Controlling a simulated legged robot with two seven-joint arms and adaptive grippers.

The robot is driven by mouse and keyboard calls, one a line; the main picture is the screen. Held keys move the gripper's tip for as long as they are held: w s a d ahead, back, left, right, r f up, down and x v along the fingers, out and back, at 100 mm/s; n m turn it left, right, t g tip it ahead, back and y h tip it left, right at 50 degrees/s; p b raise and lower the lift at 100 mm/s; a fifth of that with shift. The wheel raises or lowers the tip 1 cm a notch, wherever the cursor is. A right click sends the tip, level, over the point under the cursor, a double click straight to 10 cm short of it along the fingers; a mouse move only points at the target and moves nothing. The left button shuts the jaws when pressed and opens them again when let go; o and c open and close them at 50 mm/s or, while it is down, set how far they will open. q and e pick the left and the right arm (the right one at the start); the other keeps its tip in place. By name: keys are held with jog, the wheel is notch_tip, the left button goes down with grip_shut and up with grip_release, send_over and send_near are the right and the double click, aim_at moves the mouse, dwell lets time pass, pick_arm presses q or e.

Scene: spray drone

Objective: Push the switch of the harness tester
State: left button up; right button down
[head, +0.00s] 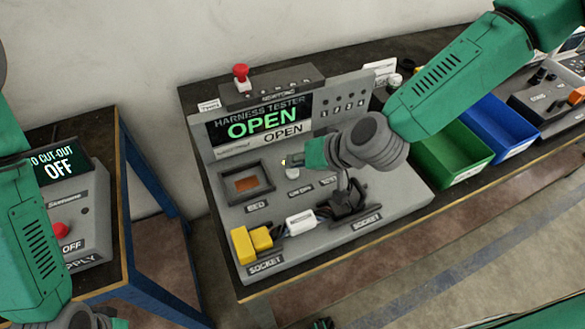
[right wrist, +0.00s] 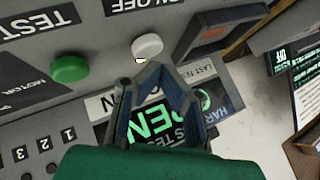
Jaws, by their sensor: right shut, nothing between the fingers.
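The harness tester (head: 340,210) is a grey console whose screen (head: 262,122) reads OPEN. Its white switch (head: 292,172) sits on the sloping top, right of a framed recess. In the right wrist view the white switch (right wrist: 147,45) is beside an ON/OFF label, with a small yellow spot at its edge. My right gripper (head: 295,160) is shut and empty. It is just over the switch in the head view; its fingertips (right wrist: 143,75) look close to it, but contact cannot be told. My left gripper (head: 118,323) is cut off at the bottom edge, its fingers hidden.
A green TEST button (right wrist: 70,68) is near the switch. A yellow connector (head: 250,242) and a white plug (head: 300,220) with wires sit at the console's front. A red-topped knob (head: 241,72) stands behind. Green (head: 450,150) and blue (head: 500,128) bins are to the right.

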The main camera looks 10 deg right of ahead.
jog(key=shift+d, duration=0.2)
jog(key=shift+a, duration=0.1)
jog(key=shift+a, duration=0.15)
jog(key=shift+a+f, duration=0.2)
jog(key=shift+f, duration=0.05)
jog(key=shift+f+b, duration=0.15)
jog(key=shift+b, duration=0.15)
jog(key=shift+d, duration=0.25)
